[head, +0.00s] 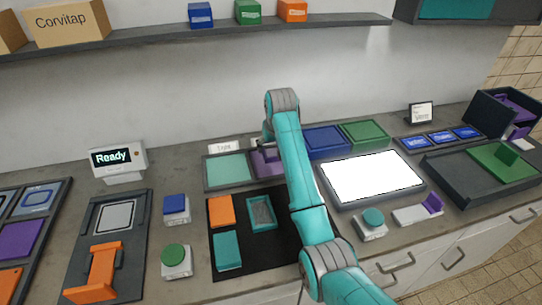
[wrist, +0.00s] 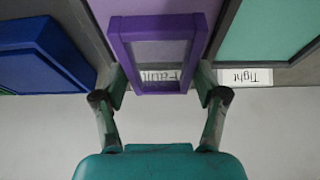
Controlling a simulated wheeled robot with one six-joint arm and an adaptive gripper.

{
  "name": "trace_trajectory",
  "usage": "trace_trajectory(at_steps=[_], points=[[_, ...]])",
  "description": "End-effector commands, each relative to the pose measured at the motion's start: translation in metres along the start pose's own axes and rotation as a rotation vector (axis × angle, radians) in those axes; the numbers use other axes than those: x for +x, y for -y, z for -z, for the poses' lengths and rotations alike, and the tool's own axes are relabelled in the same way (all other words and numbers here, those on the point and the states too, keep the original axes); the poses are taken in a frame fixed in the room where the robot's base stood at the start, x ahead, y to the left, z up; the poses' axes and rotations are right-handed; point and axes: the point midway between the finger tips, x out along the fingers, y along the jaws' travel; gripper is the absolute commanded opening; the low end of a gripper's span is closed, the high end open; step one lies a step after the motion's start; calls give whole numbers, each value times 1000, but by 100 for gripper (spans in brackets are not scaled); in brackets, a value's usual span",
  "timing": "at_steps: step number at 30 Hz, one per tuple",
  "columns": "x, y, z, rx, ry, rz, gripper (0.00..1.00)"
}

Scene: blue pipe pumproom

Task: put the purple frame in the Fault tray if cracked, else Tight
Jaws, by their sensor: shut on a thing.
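My gripper (wrist: 161,82) is shut on the purple frame (wrist: 121,52), with one finger at each side of it. The frame is a rectangular ring, and I see no crack in the sides that show. It is over the pale purple Fault tray (wrist: 100,12); the Fault label (wrist: 160,75) shows through its opening. I cannot tell whether it touches the tray. The teal Tight tray (wrist: 265,30) with its Tight label (wrist: 245,77) is to the right. In the head view the Tight tray (head: 228,172) is left of the purple Fault tray (head: 266,165), which my arm partly hides.
A blue tray (head: 326,142) and a green tray (head: 365,133) stand to the right. A lit white panel (head: 372,177) is in front of them. A black mat (head: 235,245) holds several coloured pieces. A Ready display (head: 112,158) stands at the left. A shelf (head: 200,35) runs above.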

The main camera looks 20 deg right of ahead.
Motion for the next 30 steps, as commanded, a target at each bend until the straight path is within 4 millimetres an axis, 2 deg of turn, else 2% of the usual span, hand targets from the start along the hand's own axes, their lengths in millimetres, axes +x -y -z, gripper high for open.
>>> trace_trajectory(at_steps=[9, 21, 22, 24, 25, 30], points=[[39, 0, -16, 0, 1, 0, 30], [44, 0, -18, 0, 0, 0, 30], [44, 0, -18, 0, 0, 0, 77], [44, 0, -18, 0, 0, 0, 95], [44, 0, -18, 0, 0, 0, 97], [44, 0, -18, 0, 0, 0, 97]])
